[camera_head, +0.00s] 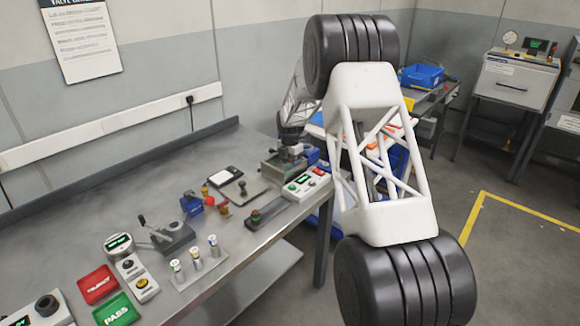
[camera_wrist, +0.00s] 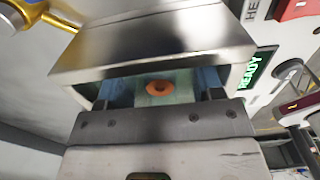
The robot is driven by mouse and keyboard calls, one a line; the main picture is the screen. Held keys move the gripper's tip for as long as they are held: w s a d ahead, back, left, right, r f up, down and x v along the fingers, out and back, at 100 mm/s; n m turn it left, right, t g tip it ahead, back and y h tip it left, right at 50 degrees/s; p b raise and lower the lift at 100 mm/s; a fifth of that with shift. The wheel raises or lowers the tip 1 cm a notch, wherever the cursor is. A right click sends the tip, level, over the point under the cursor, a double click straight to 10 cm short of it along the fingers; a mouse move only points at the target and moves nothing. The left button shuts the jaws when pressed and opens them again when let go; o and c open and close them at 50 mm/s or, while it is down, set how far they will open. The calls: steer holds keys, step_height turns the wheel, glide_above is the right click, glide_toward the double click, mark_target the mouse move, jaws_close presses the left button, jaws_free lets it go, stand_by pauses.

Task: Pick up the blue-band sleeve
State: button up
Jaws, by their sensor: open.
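Several small upright cylindrical sleeves (camera_head: 196,257) stand in a row on a light plate (camera_head: 203,270) near the bench's front edge in the camera_head view. Their bands are too small for me to tell which is blue. My gripper (camera_head: 291,152) is at the far right end of the bench, well away from the sleeves, at a greenish fixture (camera_head: 270,168). In the camera_wrist view, an orange ring-shaped part (camera_wrist: 159,88) shows in a recess between blue sides, beneath a metal plate (camera_wrist: 150,45). My gripper is open. I see no sleeve held; its fingertips are partly hidden.
A control box with READY display (camera_wrist: 258,67) stands beside the fixture. Red (camera_head: 98,284) and green PASS (camera_head: 116,309) trays lie at the bench's near left. A lever device (camera_head: 170,236) stands behind the sleeves. Blue and yellow parts (camera_head: 192,203) lie mid-bench.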

mark_target(290, 160)
steer(key=shift+f, duration=0.5)
steer(key=c, duration=1)
steer(key=shift+c, duration=0.2)
steer(key=shift+r, duration=0.1)
steer(key=shift+r, duration=4.95)
